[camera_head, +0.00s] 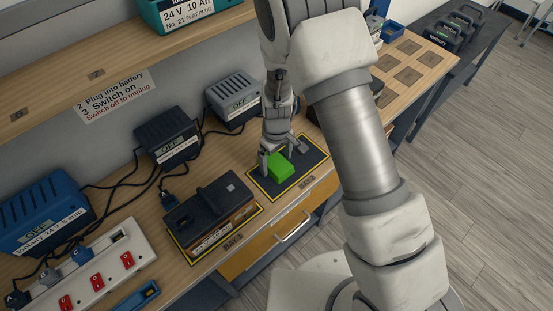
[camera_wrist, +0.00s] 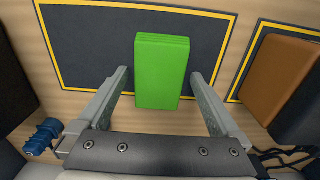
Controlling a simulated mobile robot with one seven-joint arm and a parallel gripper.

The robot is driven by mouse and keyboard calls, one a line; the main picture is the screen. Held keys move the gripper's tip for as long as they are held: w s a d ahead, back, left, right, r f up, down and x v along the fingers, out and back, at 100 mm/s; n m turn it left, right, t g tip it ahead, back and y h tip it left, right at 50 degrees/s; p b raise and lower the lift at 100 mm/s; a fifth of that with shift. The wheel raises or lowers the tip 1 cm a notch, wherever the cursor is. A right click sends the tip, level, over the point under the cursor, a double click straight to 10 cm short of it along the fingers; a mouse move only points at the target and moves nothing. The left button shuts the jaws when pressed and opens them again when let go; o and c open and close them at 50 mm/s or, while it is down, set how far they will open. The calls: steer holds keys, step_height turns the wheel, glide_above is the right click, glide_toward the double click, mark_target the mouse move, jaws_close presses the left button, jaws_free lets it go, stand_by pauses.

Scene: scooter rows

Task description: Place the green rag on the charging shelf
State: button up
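The green rag (camera_head: 280,168) is a bright folded block on a dark mat with a yellow border (camera_head: 261,181), on the wooden charging shelf (camera_head: 150,221). My gripper (camera_head: 281,157) reaches down over the rag. In the wrist view the green rag (camera_wrist: 163,70) lies between and beyond the fingertips of my gripper (camera_wrist: 163,75). The fingers are spread wide, with a visible gap on each side of the rag, so it is not gripped.
A dark battery (camera_head: 210,213) stands on the neighbouring mat to the left. Chargers (camera_head: 167,137) with black cables stand behind. A power strip (camera_head: 97,270) with red switches lies at left. An upper shelf (camera_head: 95,75) overhangs the back.

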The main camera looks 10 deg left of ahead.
steer(key=shift+r, duration=0.1)
step_height(320, 180, up, 11)
step_height(320, 180, up, 11)
steer(key=m+t, duration=0.1)
steer(key=m, duration=0.1)
glide_above(276, 163)
steer(key=d, duration=0.5)
steer(key=s+d+r+m+t, duration=0.4)
steer(key=s+d+r+m, duration=0.3)
steer(key=s+d+r, duration=0.8)
steer(key=shift+s+d+m+t+p, duration=0.15)
steer(key=shift+s+m+t+p, duration=0.2)
steer(key=shift+s, duration=0.45)
